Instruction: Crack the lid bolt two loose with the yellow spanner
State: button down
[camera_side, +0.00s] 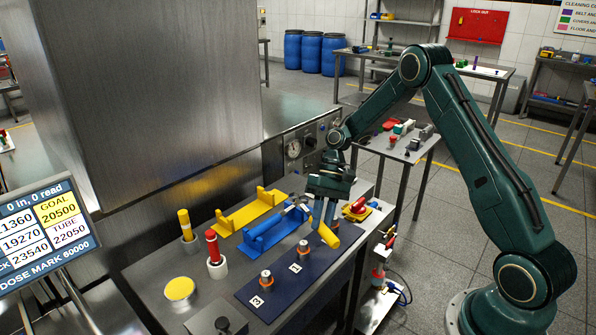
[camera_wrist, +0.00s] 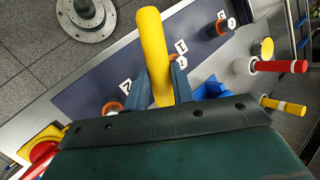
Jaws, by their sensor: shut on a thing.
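My gripper (camera_wrist: 163,88) is shut on the yellow spanner (camera_wrist: 153,45); only its thick yellow handle shows clearly, sticking out past the fingers. In the side view the handle (camera_side: 327,234) hangs tilted from my gripper (camera_side: 324,208) above the far end of the dark blue plate. The spanner's working end cannot be made out. Bolt two, orange-ringed (camera_wrist: 112,107), shows beside its tag 2 (camera_wrist: 125,86) in the wrist view, partly hidden by my gripper. In the side view my gripper hides it. I cannot tell whether the spanner touches it.
Bolt one (camera_side: 303,248) and bolt three (camera_side: 266,279) stand on the dark blue plate (camera_side: 283,291). Behind are a blue cradle (camera_side: 262,239) and a yellow cradle (camera_side: 240,213). Red-handled (camera_side: 212,244) and yellow-handled (camera_side: 184,222) tools stand in holders. A red-and-yellow fixture (camera_side: 357,209) is close right of my gripper.

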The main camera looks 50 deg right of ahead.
jog(key=shift+s+d+f+n+g+h, duration=0.15)
jog(key=shift+s+d+n+g, duration=0.15)
jog(key=shift+s+n, duration=0.25)
jog(key=shift+s+d+r+n+g+h, duration=0.15)
jog(key=shift+s+d+n+g, duration=0.15)
jog(key=shift+s+n, duration=0.25)
jog(key=shift+d, duration=0.1)
jog(key=shift+s+d, duration=0.15)
jog(key=shift+d, duration=0.05)
jog(key=s+d+r+n, duration=0.1)
jog(key=s+d+r, duration=0.1)
jog(key=s, duration=0.3)
jog(key=s+d+r+n+g+h, duration=0.1)
jog(key=s+d+r+n, duration=0.1)
jog(key=s+d, duration=0.3)
jog(key=shift+s+r, duration=0.15)
jog(key=shift+r, duration=0.3)
jog(key=shift+f, duration=0.15)
jog(key=shift+f, duration=4.3)
jog(key=shift+d, duration=0.25)
